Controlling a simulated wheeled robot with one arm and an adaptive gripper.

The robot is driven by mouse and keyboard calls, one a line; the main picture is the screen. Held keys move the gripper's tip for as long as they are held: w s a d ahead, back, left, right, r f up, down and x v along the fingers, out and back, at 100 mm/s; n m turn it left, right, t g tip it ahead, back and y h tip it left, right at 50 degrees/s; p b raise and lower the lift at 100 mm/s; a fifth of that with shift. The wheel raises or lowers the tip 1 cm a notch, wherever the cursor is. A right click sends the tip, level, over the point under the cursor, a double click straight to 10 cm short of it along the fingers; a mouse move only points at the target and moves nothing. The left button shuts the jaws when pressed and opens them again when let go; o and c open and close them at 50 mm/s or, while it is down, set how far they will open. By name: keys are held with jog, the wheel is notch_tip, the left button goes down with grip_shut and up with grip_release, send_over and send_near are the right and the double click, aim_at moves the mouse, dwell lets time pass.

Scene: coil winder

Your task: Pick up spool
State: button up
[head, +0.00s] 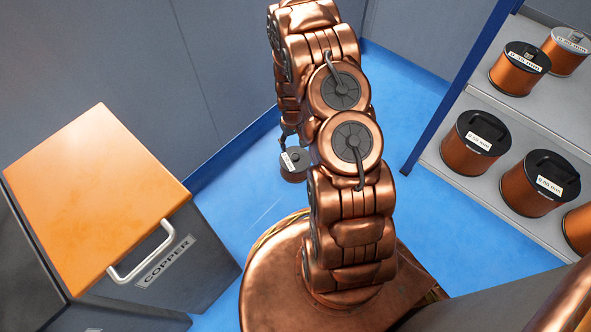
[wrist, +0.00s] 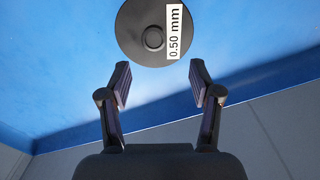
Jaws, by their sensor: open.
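The spool (head: 294,165) shows in the head view as a small dark round flange with a white label, low over the blue floor and partly behind my arm. In the wrist view the spool (wrist: 140,38) is seen flange-on, with a round centre and a label reading 0.50 mm. It is cut off by the top edge. My gripper (wrist: 160,78) is open, its two fingers spread wide and nothing between them. The spool lies just beyond the fingertips, apart from them. In the head view my arm mostly hides the gripper.
A shelf (head: 545,122) at the right holds several copper spools with black tops. A grey bin labelled COPPER (head: 192,262) with an orange lid (head: 98,190) stands at the left. Grey wall panels (head: 215,60) rise behind. Some blue floor (head: 440,235) is clear.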

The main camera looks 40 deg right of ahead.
aim_at(295, 156)
jog(key=shift+s+d+f+b, duration=0.15)
jog(key=shift+f+b, duration=0.85)
jog(key=shift+f, duration=1.3)
jog(key=shift+d+f+b, duration=0.25)
jog(key=shift+f+b, duration=0.7)
jog(key=shift+f, duration=1.3)
grip_shut()
